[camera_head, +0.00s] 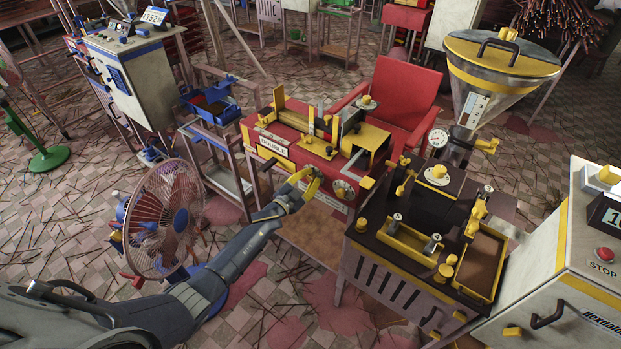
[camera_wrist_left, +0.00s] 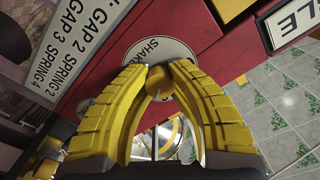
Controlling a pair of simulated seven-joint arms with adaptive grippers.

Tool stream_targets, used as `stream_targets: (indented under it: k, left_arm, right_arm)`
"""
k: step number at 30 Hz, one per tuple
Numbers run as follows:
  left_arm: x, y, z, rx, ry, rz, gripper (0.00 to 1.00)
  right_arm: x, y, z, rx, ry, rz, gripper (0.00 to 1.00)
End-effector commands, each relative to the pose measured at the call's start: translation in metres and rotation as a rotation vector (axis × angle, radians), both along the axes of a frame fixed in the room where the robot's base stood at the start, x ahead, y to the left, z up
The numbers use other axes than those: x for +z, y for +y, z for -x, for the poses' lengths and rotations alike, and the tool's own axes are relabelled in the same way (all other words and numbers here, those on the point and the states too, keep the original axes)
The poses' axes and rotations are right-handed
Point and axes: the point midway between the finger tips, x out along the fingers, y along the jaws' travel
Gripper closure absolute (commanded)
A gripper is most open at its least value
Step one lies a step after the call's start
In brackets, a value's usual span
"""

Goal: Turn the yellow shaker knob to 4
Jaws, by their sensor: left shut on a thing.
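The yellow shaker knob (camera_wrist_left: 159,84) is a small rounded piece on the red machine's front, seen in the left wrist view. A pale oval plate (camera_wrist_left: 152,53) with lettering starting "SHA" lies behind it, partly covered by the fingers. My left gripper (camera_wrist_left: 164,72) is shut on the knob, one yellow ribbed finger on each side. In the head view my left gripper (camera_head: 307,183) is at the front of the red machine (camera_head: 285,148), and the fingers hide the knob there. I cannot read the knob's setting. My right gripper is not in view.
A white label (camera_wrist_left: 75,40) with gap and spring numbers is beside the plate. A round dial (camera_head: 343,190) is right of my gripper. A pink fan (camera_head: 163,218) stands close to my left arm. A dark and yellow bench (camera_head: 425,225) stands at the right.

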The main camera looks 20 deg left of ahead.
Motion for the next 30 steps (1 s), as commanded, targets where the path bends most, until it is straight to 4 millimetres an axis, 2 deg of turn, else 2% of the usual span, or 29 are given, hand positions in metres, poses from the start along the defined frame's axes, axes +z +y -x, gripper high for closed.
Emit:
stream_targets:
  k: [1,13,30]
  left_arm:
    - [0.0082,-0.0018,-0.0028,-0.003,-0.026,-0.026,1.00]
    - [0.0079,-0.0031,-0.0025,-0.003,-0.101,-0.229,1.00]
    - [0.0075,-0.0049,-0.0021,-0.006,-0.120,-0.281,1.00]
  right_arm:
    - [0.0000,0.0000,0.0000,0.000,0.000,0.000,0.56]
    - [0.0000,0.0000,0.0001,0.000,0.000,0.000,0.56]
    - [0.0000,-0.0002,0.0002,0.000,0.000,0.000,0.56]
